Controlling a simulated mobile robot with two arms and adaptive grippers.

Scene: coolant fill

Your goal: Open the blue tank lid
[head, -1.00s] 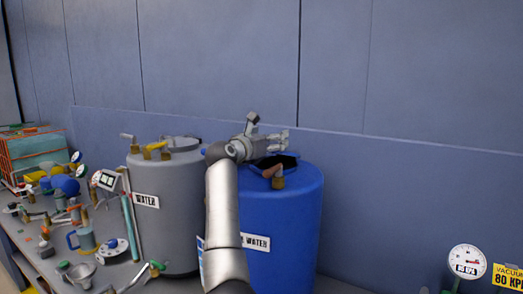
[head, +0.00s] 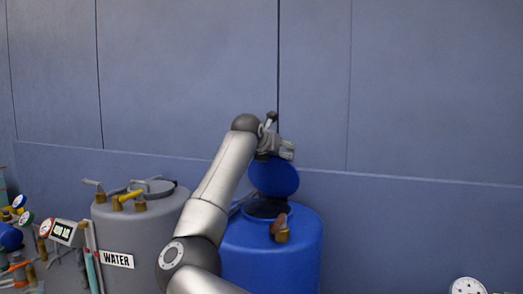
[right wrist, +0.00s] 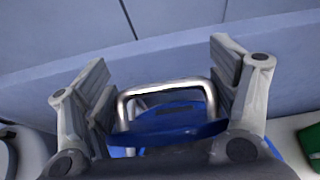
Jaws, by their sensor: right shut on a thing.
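The blue tank (head: 300,260) stands right of centre in the head view. Its round blue lid (head: 275,180) is tilted up at the back, and the dark opening (head: 265,208) shows below it. My right gripper (head: 285,150) is at the top of the raised lid. My arm hides the tank's left side and label. My left gripper is not in view.
A brass valve with a brown handle (head: 281,228) stands on the tank's top by the opening. A grey water tank (head: 165,235) with valves is on the left, and several tools and gauges lie further left. The blue wall (head: 420,220) is close behind.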

